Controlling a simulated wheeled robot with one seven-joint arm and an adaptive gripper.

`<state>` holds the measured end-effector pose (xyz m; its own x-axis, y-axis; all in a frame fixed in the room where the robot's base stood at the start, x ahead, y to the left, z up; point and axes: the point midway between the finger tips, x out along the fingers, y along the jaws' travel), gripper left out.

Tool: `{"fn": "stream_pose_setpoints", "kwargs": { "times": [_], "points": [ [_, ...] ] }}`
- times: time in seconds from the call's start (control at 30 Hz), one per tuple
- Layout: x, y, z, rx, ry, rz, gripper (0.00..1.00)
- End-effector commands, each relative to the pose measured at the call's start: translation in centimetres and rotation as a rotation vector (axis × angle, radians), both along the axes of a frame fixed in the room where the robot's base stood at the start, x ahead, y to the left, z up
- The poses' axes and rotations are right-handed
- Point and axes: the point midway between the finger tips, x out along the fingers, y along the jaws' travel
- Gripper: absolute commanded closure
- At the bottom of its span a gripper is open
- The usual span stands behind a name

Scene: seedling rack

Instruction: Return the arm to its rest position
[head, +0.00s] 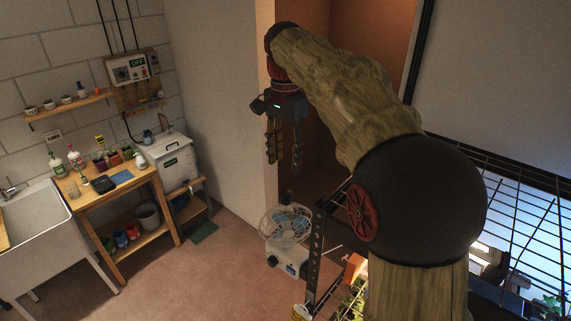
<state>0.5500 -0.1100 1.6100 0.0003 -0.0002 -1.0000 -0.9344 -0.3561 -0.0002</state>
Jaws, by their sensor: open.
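My arm reaches up and across the upper middle of the head view. My gripper (284,162) hangs from its end, pointing down, with its fingers apart and nothing between them. It is in the air in front of an orange-brown doorway or recess. Below it on the picture stands a white fan (287,227) on a pale base; the gripper appears well apart from it.
A dark wire rack (530,188) with plants and lights stands at the right, partly behind my arm. At the left are a white sink (38,240), a wooden bench (130,182) with bottles and pots, and a white box (172,160). The floor (160,285) between is clear.

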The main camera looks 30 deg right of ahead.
Motion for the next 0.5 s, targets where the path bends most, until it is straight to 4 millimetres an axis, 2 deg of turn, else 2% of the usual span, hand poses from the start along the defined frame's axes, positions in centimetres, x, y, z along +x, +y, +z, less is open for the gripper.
{"fn": "stream_pose_setpoints", "kwargs": {
  "times": [0.5],
  "points": [
    [-0.29, 0.19, -0.38, -0.001, -0.005, 0.012, 0.58]
  ]
}}
